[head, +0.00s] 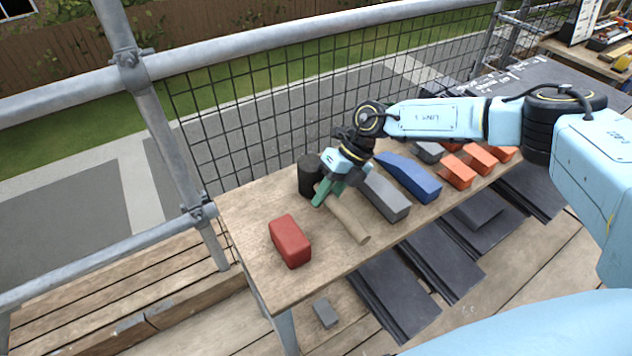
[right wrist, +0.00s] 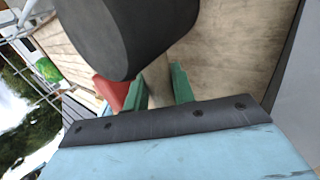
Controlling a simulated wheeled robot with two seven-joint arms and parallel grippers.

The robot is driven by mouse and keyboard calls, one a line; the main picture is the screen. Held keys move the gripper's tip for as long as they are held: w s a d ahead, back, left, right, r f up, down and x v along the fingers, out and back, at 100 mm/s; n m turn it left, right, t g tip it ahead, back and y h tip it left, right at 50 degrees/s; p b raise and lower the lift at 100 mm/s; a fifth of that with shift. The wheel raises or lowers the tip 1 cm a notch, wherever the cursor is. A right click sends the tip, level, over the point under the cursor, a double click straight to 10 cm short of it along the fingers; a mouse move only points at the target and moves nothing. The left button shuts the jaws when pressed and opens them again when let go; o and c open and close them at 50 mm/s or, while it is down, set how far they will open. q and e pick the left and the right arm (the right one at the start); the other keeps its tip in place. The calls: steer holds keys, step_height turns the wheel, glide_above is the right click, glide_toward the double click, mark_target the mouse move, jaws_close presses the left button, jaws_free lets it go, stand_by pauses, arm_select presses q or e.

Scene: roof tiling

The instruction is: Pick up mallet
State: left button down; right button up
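The mallet has a black cylindrical head (head: 309,176) and a pale wooden handle (head: 349,222). It lies on the wooden bench, its handle pointing toward the front edge. My right gripper (head: 328,192) is at the handle just beside the head, its green fingers pointing down. In the right wrist view the black head (right wrist: 125,35) looms large, and the handle (right wrist: 158,88) lies between the two green fingers (right wrist: 160,86). My left gripper is out of view.
A red block (head: 290,241) sits left of the handle on the bench (head: 250,212). A grey block (head: 385,197) and a blue block (head: 412,178) lie close on the right, with orange blocks (head: 457,171) beyond. A metal railing (head: 260,43) with mesh runs behind.

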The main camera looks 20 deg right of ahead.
jaws_close()
steer(key=shift+r, duration=0.1)
